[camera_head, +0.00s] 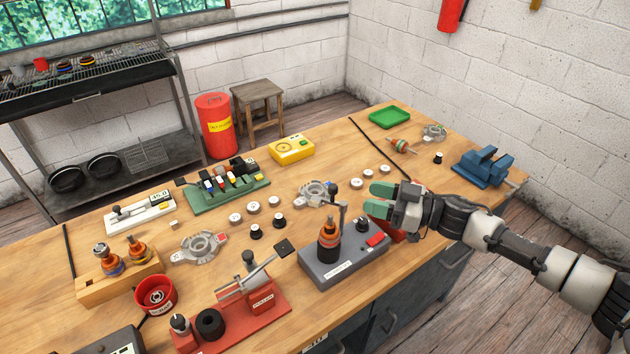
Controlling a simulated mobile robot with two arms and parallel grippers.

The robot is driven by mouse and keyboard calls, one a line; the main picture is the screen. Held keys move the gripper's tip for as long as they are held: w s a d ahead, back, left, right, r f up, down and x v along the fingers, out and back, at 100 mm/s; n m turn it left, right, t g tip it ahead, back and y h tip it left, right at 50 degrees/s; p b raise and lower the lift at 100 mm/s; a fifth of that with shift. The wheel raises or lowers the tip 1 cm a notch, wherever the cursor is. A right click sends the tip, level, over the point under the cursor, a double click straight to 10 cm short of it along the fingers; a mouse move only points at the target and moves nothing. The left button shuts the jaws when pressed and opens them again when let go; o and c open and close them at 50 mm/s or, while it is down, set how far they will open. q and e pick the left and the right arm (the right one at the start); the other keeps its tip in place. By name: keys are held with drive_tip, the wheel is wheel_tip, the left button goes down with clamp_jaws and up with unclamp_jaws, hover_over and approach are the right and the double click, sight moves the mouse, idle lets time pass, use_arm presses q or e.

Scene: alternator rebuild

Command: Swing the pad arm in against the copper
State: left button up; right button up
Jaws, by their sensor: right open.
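A grey box fixture (343,266) stands near the front edge of the bench, with an upright rotor (328,238) on it showing an orange-copper band and a dark lower part. A thin grey upright arm (342,216) with a black knob (334,187) rises beside the rotor; I take it for the pad arm. Whether its pad touches the copper is too small to tell. My right gripper (378,200) is open, its green-padded fingers pointing left, just right of the upright arm and apparently apart from it. My left gripper is out of view.
A red fixture (275,312) stands left of the grey box, and a red block (398,232) is partly hidden under my right gripper. Grey housings (315,192), (200,246) and several small round parts lie behind. A blue vise (485,167) stands at right.

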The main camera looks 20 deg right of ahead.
sight(333, 186)
drive_tip(key=p+x, duration=0.3)
drive_tip(key=x, duration=0.6)
drive_tip(key=shift+w+a, duration=0.15)
drive_tip(key=shift+a, duration=0.1)
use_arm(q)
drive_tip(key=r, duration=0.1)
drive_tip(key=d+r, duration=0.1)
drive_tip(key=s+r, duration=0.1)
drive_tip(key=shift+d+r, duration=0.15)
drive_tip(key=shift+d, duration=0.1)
use_arm(e)
drive_tip(key=shift+c, duration=0.3)
drive_tip(key=c, duration=0.7)
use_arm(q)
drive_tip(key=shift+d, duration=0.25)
use_arm(e)
clamp_jaws()
